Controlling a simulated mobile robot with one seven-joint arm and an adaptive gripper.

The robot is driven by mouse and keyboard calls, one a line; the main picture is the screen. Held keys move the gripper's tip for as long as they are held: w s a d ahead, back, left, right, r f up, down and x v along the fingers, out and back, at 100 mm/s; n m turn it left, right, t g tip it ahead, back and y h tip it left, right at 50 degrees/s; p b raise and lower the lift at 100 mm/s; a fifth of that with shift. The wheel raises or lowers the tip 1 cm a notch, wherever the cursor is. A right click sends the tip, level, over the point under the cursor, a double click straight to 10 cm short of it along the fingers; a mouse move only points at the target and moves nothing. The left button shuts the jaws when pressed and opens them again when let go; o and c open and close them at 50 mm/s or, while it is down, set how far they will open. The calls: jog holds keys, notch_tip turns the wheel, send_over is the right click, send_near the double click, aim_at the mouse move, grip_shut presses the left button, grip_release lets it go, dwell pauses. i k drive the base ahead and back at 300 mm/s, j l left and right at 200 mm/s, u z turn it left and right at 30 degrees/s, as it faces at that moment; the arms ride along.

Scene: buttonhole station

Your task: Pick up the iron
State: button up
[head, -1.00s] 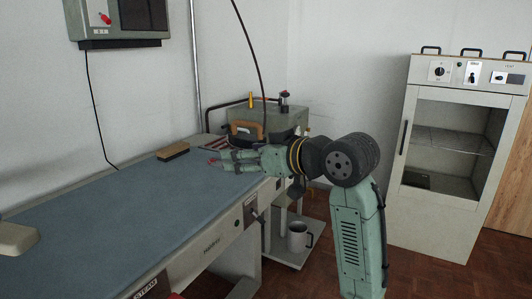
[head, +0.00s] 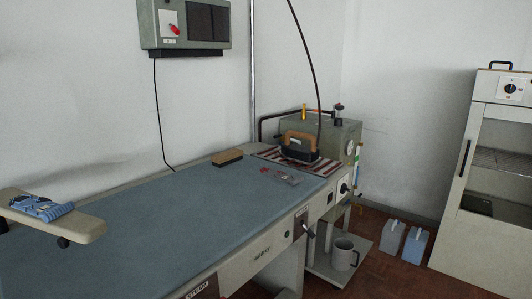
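The iron (head: 299,146) has a tan handle and a dark body. It rests on a red and white striped pad (head: 268,154) at the far right end of the blue ironing table (head: 190,215). A dark hose rises from beside the iron and leaves the top of the picture. My gripper and arm are not in view, so I cannot see whether it is open or shut.
A brush (head: 227,157) lies at the table's back edge. Small flat items (head: 282,177) lie before the pad. A grey-green box (head: 335,138) with a black rail stands behind the iron. A padded board (head: 75,230) with a blue item is at left. The table's middle is clear.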

aim_at(300, 154)
jog(key=i+l+u, duration=0.1)
jog(key=u, duration=0.3)
jog(key=i+l+u, duration=0.1)
jog(key=u, duration=0.35)
jog(key=l+u, duration=0.25)
jog(key=u, duration=0.15)
jog(key=l+u, duration=0.3)
jog(key=l, duration=0.3)
jog(key=l+u, duration=0.3)
jog(key=l, duration=0.3)
jog(key=l+u, duration=0.15)
jog(key=l, duration=0.45)
jog(key=k+l+u, duration=0.1)
jog(key=l, duration=0.55)
jog(key=k+l, duration=0.1)
jog(key=l, duration=0.5)
jog(key=k+l, duration=0.1)
jog(key=l, duration=1.2)
jog(key=i, duration=0.4)
jog(key=u, duration=0.05)
